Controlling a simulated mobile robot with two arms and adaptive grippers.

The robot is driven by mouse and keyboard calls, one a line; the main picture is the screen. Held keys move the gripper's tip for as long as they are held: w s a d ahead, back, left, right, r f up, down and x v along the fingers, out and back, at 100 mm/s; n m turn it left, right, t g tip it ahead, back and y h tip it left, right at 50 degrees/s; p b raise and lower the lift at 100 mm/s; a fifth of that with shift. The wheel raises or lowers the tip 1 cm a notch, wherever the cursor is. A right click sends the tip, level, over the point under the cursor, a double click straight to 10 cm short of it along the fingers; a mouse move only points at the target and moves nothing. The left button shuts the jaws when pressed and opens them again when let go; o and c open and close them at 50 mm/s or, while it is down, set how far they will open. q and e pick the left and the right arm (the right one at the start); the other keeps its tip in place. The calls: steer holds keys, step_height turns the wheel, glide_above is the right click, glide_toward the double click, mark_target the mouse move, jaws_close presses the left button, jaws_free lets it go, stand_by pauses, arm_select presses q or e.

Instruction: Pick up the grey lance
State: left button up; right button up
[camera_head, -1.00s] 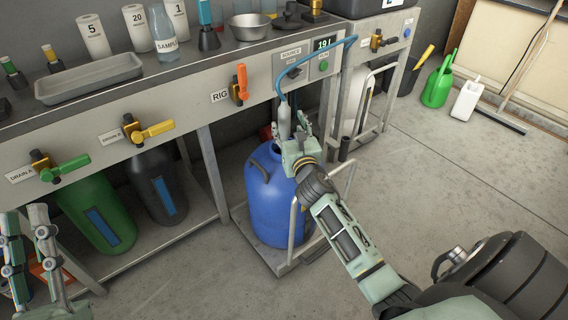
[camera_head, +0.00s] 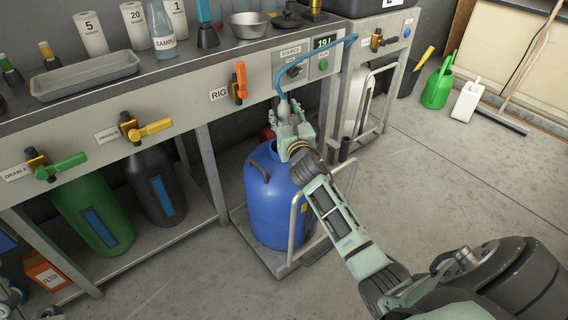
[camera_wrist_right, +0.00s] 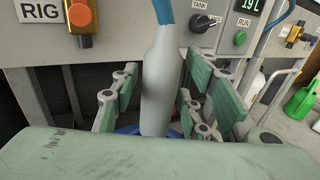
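The grey lance (camera_wrist_right: 162,82) hangs upright from a blue hose (camera_head: 311,55) in front of the bench. In the head view its upper part (camera_head: 284,108) shows above my right gripper (camera_head: 290,130). In the right wrist view the lance stands between the spread fingers of my right gripper (camera_wrist_right: 165,100), with gaps visible on both sides. The right gripper is open around it, above the blue drum (camera_head: 272,205). Only small parts of my left gripper (camera_head: 14,296) show at the lower left corner, so its fingers cannot be judged.
The blue drum stands on a trolley (camera_head: 277,262) with a raised handle. The bench front carries an orange RIG valve (camera_head: 240,82), a yellow-handled valve (camera_head: 147,129) and a green-handled valve (camera_head: 55,167). Open floor lies to the right, with a green watering can (camera_head: 437,87) farther back.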

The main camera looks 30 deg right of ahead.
jaws_close()
stand_by(0.3)
steer(key=shift+r, duration=0.15)
